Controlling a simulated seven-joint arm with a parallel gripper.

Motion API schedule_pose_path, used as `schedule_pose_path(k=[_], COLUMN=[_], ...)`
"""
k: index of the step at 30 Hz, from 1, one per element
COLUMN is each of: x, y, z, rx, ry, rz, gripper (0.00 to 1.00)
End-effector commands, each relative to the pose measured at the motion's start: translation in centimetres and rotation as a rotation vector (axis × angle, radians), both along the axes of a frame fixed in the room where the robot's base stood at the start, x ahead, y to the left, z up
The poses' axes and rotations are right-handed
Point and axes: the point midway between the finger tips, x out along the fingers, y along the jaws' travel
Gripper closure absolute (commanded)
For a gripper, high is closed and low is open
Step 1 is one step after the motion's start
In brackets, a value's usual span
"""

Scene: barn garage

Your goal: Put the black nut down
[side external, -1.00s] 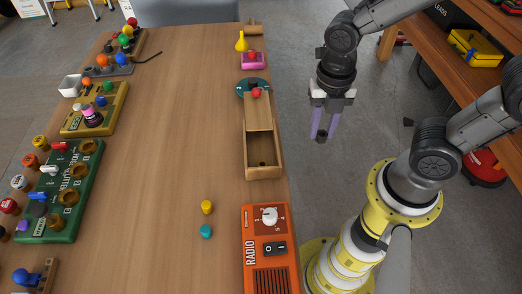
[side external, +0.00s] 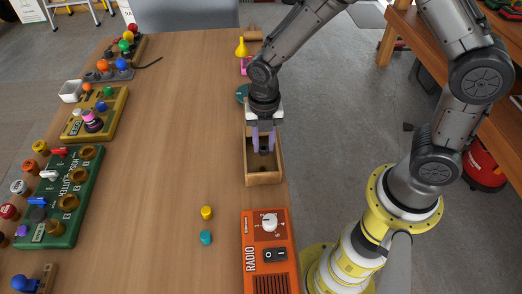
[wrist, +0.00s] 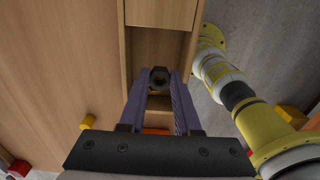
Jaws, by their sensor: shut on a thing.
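The black nut (wrist: 158,76) is between the purple fingertips of my gripper (wrist: 158,84) in the wrist view. In the side view my gripper (side external: 263,146) points down over the open part of the wooden box (side external: 264,179) at the table's right edge. The box also shows in the wrist view (wrist: 124,50), beneath the nut, with its sliding lid (wrist: 160,12) partly covering it. The nut appears to be at about rim height or above; the exact gap to the box floor cannot be told.
An orange radio (side external: 268,250) stands just in front of the box. A yellow piece (side external: 207,212) and a teal piece (side external: 206,237) are on the table to its left. A green board (side external: 62,200) lies at the far left. The table's middle is clear.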

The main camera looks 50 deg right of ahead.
Motion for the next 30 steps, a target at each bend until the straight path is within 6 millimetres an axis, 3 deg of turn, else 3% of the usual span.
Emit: schedule_pose_path(k=[5, 12, 24, 25, 27, 30], x=[0.7, 0.7, 0.7, 0.7, 0.7, 0.7], y=[0.2, 0.2, 0.2, 0.2, 0.2, 0.2], z=[-0.9, -3.8, -4.3, -4.2, -4.2, -4.2], rx=[-0.001, 0.000, 0.000, 0.001, 0.001, 0.001], ry=[0.001, 0.001, 0.000, -0.001, -0.001, -0.001], rz=[0.000, 0.000, 0.000, 0.000, 0.000, 0.000], gripper=[1.00, 1.00, 1.00, 0.63, 0.56, 0.56])
